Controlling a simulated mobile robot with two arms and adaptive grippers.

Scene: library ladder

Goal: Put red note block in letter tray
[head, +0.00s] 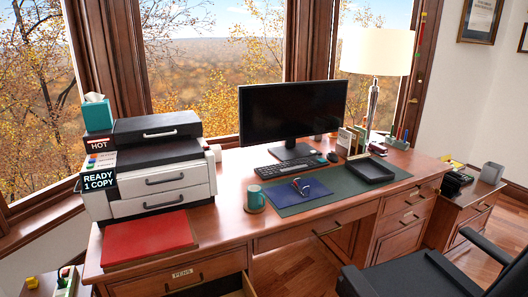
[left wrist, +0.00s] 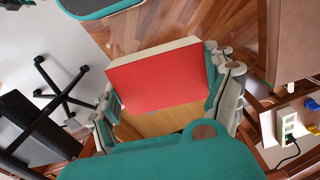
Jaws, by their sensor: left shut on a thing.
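My left gripper (left wrist: 167,92) is shut on a red note block (left wrist: 155,82) with cream page edges, with a finger at each side of it, in the left wrist view. Wood-coloured surface shows just below the block; I cannot tell what it belongs to. The left gripper does not show in the head view. A black, shallow tray (head: 370,171), which looks like the letter tray, lies on the dark green desk mat right of the blue folder. It looks empty. My right gripper is in neither view.
On the desk (head: 230,232) stand a printer (head: 150,165), a red folder (head: 147,239), a teal mug (head: 254,197), a monitor (head: 293,112), a keyboard (head: 287,167), a blue folder (head: 296,190) and a lamp (head: 374,98). A black chair (head: 430,278) stands in front. A drawer is open at lower left.

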